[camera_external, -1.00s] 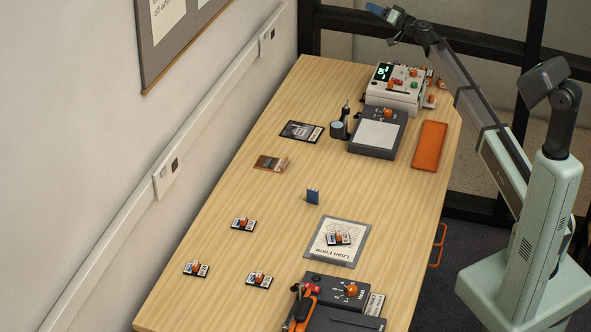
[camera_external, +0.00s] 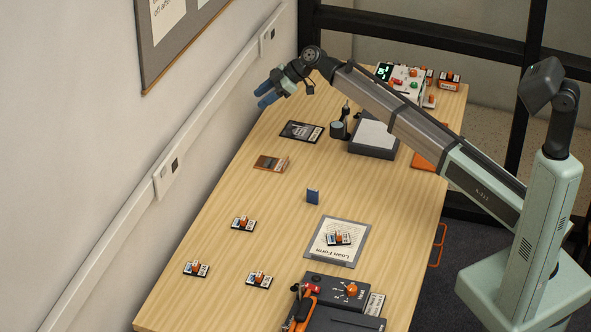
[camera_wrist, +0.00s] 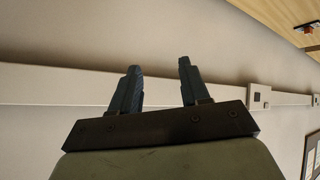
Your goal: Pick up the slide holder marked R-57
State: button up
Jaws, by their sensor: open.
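Several small slide holders with orange knobs and white labels lie on the wooden table. One holder (camera_external: 243,224) is left of centre, one (camera_external: 196,269) is further left and nearer, and one (camera_external: 259,280) is at the near edge side. Another holder (camera_external: 339,238) lies on the loan form clipboard (camera_external: 350,255). Their label text is too small to read, so I cannot tell which is R-57. My gripper (camera_external: 264,95) is open and empty, high above the table's far left edge by the wall. In the wrist view my gripper (camera_wrist: 158,82) shows two separated fingers against the wall.
A small blue block (camera_external: 313,196) stands mid-table. A brown card (camera_external: 271,163) and a dark card (camera_external: 302,131) lie further back. Grey boxes, an orange tray (camera_external: 427,160) and a device (camera_external: 398,78) stand at the back. A knob box (camera_external: 335,288) is near. Wall trunking runs along the left.

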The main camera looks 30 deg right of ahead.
jog(key=s+a+f+n+g+h, duration=0.2)
jog(key=s+a+n, duration=0.1)
jog(key=s+a, duration=0.3)
jog(key=s+a+f+n+g+h, duration=0.1)
jog(key=s+a+f+n+h, duration=0.15)
jog(key=s+a, duration=0.35)
jog(key=n+h, duration=0.5)
jog(key=n, duration=0.1)
send_over(243, 218)
notch_tip(243, 218, down, 2)
jog(key=shift+g, duration=0.4)
jog(key=f, duration=0.8)
jog(key=shift+w+d+f, duration=0.15)
jog(key=shift+d+f, duration=0.15)
jog(key=shift+s+a+f, duration=0.1)
jog(key=shift+a+f, duration=0.05)
jog(key=shift+f, duration=1.15)
jog(key=shift+s+a+f, duration=0.1)
jog(key=shift+f, duration=1.2)
jog(key=shift+c, duration=0.4)
grip_shut()
